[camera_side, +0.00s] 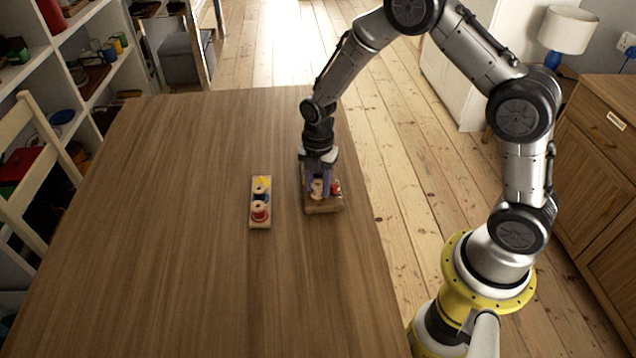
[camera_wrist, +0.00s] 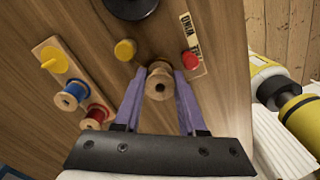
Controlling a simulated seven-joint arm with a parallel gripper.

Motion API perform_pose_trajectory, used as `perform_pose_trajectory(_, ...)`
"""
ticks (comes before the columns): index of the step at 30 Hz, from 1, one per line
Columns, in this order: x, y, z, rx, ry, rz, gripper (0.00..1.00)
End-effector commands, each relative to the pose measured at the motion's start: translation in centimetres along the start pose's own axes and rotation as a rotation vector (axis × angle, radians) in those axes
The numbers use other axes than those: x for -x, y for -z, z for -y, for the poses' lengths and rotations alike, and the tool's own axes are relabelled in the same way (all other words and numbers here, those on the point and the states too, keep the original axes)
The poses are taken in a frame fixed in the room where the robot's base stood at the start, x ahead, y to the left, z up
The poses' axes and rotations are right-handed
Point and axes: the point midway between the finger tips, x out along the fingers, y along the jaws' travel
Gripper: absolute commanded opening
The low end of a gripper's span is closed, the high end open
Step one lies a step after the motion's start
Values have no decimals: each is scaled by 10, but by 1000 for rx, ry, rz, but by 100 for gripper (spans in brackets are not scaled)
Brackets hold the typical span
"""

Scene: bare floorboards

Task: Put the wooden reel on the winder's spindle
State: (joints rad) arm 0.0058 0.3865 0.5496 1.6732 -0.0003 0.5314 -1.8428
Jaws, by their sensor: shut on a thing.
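The plain wooden reel (camera_wrist: 159,82) is upright between the purple fingers of my gripper (camera_wrist: 160,76), which is shut on it. In the side view the reel (camera_side: 317,187) shows pale between the fingers of my gripper (camera_side: 319,190), low over the winder (camera_side: 323,208), a wooden block near the table's right edge. In the wrist view a yellow knob (camera_wrist: 125,49), a black disc (camera_wrist: 131,5), a red button (camera_wrist: 190,60) and a printed label (camera_wrist: 190,32) lie around the reel. I cannot make out the spindle or whether the reel is around it.
A narrow wooden rack (camera_side: 259,223) stands left of the winder. It holds a blue reel (camera_wrist: 71,95), a red reel (camera_wrist: 96,115) and a yellow pointed piece (camera_wrist: 53,60). The table (camera_side: 180,220) is bare to the left and in front.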

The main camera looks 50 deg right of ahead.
Motion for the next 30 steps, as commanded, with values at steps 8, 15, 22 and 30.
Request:
perform_pose_trajectory(8,-2,0,0,0,0,0,0)
perform_pose_trajectory(15,-2,0,0,0,0,0,64)
perform_pose_trajectory(22,-2,0,0,0,1,0,75)
perform_pose_trajectory(30,6,0,0,0,0,0,75)
